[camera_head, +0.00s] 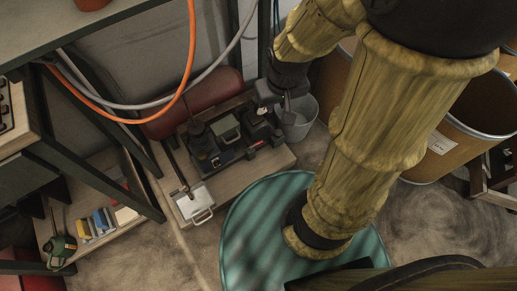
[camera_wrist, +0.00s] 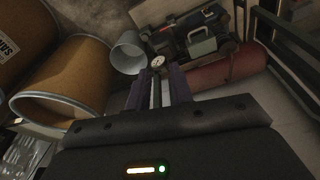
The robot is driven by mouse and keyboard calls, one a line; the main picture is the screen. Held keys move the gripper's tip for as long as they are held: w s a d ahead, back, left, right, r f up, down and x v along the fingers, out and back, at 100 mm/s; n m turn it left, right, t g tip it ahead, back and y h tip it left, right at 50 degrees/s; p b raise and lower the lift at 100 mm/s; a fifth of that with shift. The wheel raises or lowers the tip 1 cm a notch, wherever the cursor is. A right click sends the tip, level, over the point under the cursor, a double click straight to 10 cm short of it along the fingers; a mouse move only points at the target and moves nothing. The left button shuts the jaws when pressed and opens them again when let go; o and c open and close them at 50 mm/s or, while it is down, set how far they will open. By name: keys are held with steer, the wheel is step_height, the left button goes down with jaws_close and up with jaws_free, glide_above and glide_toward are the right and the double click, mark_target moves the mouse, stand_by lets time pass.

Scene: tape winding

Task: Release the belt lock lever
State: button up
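A dark tape-winding machine (camera_head: 225,139) stands on a low wooden bench, with black blocks, a green-grey part and a spool-like post. It also shows at the top of the wrist view (camera_wrist: 203,38). I cannot clearly make out the belt lock lever on it. My gripper (camera_head: 287,103) is above the machine's right end, near a grey bucket. In the wrist view, my gripper's dark purple fingers (camera_wrist: 157,88) point towards a small round pale dial-like part (camera_wrist: 158,62) close to the tips. Whether they are apart or touch something there is unclear.
The grey bucket (camera_head: 298,119) stands right of the machine, and large brown drums (camera_head: 449,137) stand farther right. A red cylinder (camera_wrist: 228,72) lies along the bench. Orange (camera_head: 192,52) and grey hoses hang at the left. A teal round drum top (camera_head: 245,237) lies below my arm.

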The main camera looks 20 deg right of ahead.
mark_target(256, 144)
steer(key=w+d+f+n+y+b, duration=0.1)
steer(key=w+d+f+n+b, duration=0.1)
steer(key=w+f+n, duration=0.2)
steer(key=w+d+f+n+g+y+b, duration=0.1)
steer(key=w+f+n, duration=0.4)
steer(key=f+n, duration=0.5)
steer(key=w+d+f+n+y+b, duration=0.3)
steer(key=f+n, duration=0.4)
steer(key=f, duration=0.8)
steer(key=shift+w+d+f+g+b, duration=0.2)
steer(key=shift+w+f+g+b, duration=0.15)
steer(key=shift+w+b, duration=0.45)
steer(key=shift+s, duration=0.15)
steer(key=b+x, duration=1)
steer(key=x, duration=0.7)
steer(key=shift+a+f+b, duration=0.1)
steer(key=shift+f+b, duration=0.1)
steer(key=shift+b, duration=0.15)
